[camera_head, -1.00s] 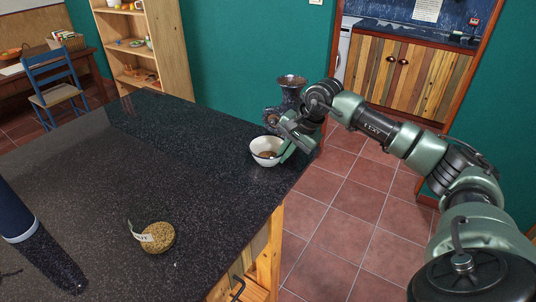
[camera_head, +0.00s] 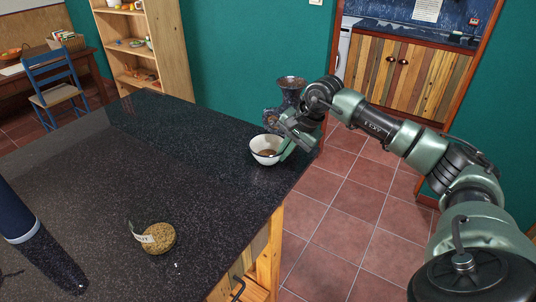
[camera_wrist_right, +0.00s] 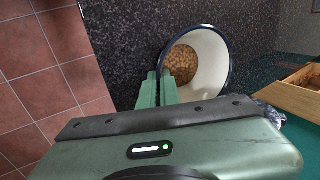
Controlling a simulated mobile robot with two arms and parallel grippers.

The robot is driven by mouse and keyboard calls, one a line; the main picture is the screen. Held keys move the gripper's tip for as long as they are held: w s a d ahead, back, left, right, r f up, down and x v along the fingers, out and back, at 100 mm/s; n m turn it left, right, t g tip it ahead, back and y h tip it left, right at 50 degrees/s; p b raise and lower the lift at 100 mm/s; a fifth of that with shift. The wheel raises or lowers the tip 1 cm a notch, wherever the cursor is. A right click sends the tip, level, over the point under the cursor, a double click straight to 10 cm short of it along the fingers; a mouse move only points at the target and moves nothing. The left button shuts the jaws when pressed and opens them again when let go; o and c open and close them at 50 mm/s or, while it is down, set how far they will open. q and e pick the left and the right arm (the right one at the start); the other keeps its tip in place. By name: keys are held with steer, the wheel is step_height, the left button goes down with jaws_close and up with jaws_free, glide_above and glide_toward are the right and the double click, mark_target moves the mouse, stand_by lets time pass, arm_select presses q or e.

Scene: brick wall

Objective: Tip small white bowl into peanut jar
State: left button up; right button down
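The small white bowl (camera_head: 258,157) with a dark rim is at the table's far right corner and holds brown bits. It also shows in the right wrist view (camera_wrist_right: 213,70), with tan pieces in its bottom. My right gripper (camera_head: 287,150) has its green fingers close together at the bowl's right-hand wall. In the wrist view, the fingertips (camera_wrist_right: 158,77) appear shut on that wall, though the exact contact is partly hidden. My left gripper is not in view.
A patterned blue-brown vase (camera_head: 291,88) stands right behind the bowl and gripper. A dark blue cylinder (camera_head: 14,210) stands at the table's left. The dark speckled tabletop (camera_head: 150,160) is clear between bowl and jar. The table's right edge runs close by the bowl.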

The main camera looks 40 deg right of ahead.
steer(key=shift+s+a+b, duration=0.15)
steer(key=shift+s+a, duration=0.4)
steer(key=shift+a, duration=0.85)
steer(key=shift+s+a+b, duration=0.15)
steer(key=shift+s+a, duration=0.45)
steer(key=shift+a, duration=0.75)
steer(key=shift+s+a+b, duration=0.15)
steer(key=shift+s+a, duration=0.4)
steer(key=shift+a, duration=0.85)
step_height(320, 180, up, 7)
steer(key=p, duration=0.4)
